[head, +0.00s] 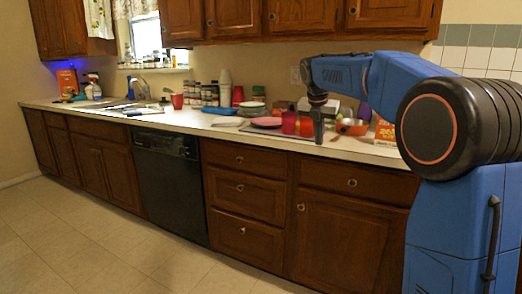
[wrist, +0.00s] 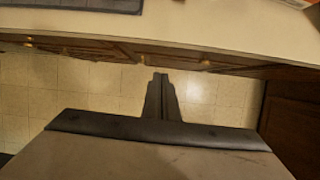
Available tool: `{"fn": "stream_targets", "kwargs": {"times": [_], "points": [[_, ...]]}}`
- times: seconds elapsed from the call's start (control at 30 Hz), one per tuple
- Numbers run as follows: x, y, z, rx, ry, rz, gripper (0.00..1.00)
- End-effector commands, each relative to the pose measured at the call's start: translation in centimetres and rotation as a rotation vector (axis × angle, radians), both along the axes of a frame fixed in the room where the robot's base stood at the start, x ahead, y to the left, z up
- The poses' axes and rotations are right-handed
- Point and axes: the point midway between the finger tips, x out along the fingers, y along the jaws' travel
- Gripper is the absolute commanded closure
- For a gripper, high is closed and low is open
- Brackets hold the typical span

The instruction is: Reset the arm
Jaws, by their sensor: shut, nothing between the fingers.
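My gripper (head: 318,138) hangs pointing down at the end of my blue arm, by the counter's front edge in the head view. In the wrist view its two dark fingers (wrist: 160,76) are together with nothing between them. Behind the fingertips there I see the tiled floor and the cabinet fronts. My arm is raised and bent, reaching left across the head view from its large black joint on the right.
The long counter (head: 225,126) has a red cup (head: 177,101), a pink plate (head: 266,121), a red container (head: 289,122) and an orange bowl (head: 352,127). Several bottles stand along the wall. Wooden cabinets and a black dishwasher (head: 168,173) are below. The tiled floor (head: 100,240) is clear.

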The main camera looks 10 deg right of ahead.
Motion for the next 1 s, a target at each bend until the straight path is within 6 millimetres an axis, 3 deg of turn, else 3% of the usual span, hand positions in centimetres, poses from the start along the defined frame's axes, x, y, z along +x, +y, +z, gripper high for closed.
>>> {"fn": "stream_targets", "kwargs": {"times": [0.17,0.47,0.77,1.0], "points": [[-4.6,0.1,0.2,0.083,-0.051,-0.189,1.0],[-15.1,0.5,-1.4,0.29,-0.153,-0.661,1.0],[-25.5,1.1,-5.1,0.503,-0.231,-1.141,1.0],[-33.5,1.6,-9.5,0.669,-0.272,-1.532,1.0]]}}
